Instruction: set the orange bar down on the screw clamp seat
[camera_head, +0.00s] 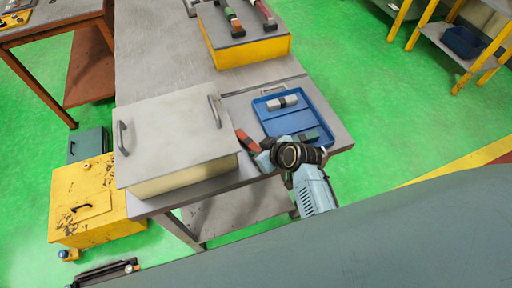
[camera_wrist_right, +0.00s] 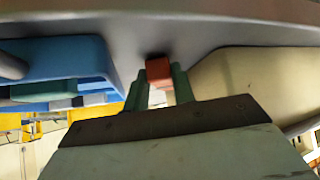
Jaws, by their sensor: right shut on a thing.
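The orange bar (camera_head: 244,139) shows as a short red-orange piece between the beige box and the blue tray in the head view. My right gripper (camera_head: 256,149) is shut on it at the table's near part. In the right wrist view the bar (camera_wrist_right: 159,71) sits between the two green fingertips of my right gripper (camera_wrist_right: 160,84), with its end against or close to the grey surface; I cannot tell whether it touches. I cannot pick out the screw clamp seat for certain. My left gripper is not in view.
A large beige box (camera_head: 172,135) with handles stands close left of the right gripper. A blue tray (camera_head: 318,110) with small parts lies close right. A yellow box (camera_head: 262,51) with handled tools on top stands farther back. The grey table (camera_head: 150,55) is bare at back left.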

